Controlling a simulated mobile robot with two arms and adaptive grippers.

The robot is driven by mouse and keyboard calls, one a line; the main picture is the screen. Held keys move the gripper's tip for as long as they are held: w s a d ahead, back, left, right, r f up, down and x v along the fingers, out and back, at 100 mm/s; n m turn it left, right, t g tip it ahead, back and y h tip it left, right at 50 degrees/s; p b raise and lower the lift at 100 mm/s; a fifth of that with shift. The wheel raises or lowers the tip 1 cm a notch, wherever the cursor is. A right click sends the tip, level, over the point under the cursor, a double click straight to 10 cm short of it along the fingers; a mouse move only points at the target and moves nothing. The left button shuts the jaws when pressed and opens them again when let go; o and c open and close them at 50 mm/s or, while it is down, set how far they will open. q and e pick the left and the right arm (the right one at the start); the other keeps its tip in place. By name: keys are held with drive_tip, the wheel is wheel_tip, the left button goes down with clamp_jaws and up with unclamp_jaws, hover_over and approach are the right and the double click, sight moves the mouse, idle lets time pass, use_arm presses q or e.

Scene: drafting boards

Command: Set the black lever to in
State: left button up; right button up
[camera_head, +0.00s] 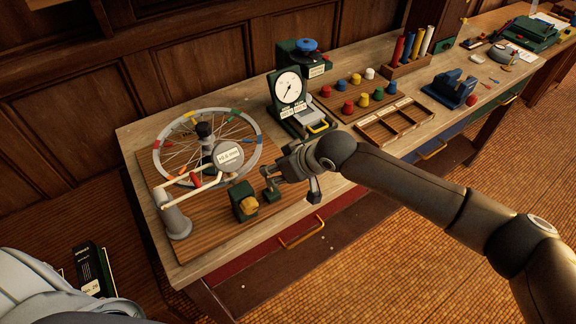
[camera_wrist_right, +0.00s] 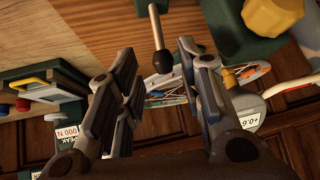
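The black lever (camera_wrist_right: 157,28) shows in the right wrist view as a thin metal rod with a black ball knob (camera_wrist_right: 163,61) at its end. It rises from a dark green base at the top of that view. My right gripper (camera_wrist_right: 156,56) is open, with its fingers apart on either side of the knob; I see no clear contact. In the head view my right gripper (camera_head: 278,176) is over the front right of the wheel board, and it mostly hides the lever. The lever's in and out marks are not readable. My left gripper is not in view.
A green block with a yellow knob (camera_head: 245,204) stands just left of the gripper. The spoked wheel (camera_head: 165,150) and a round gauge (camera_head: 228,155) lie beyond it. A dial indicator (camera_head: 289,89) stands behind. A wooden compartment tray (camera_head: 378,127) lies to the right.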

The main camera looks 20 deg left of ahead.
drive_tip(key=shift+v, duration=2.7)
drive_tip(key=shift+a, duration=0.1)
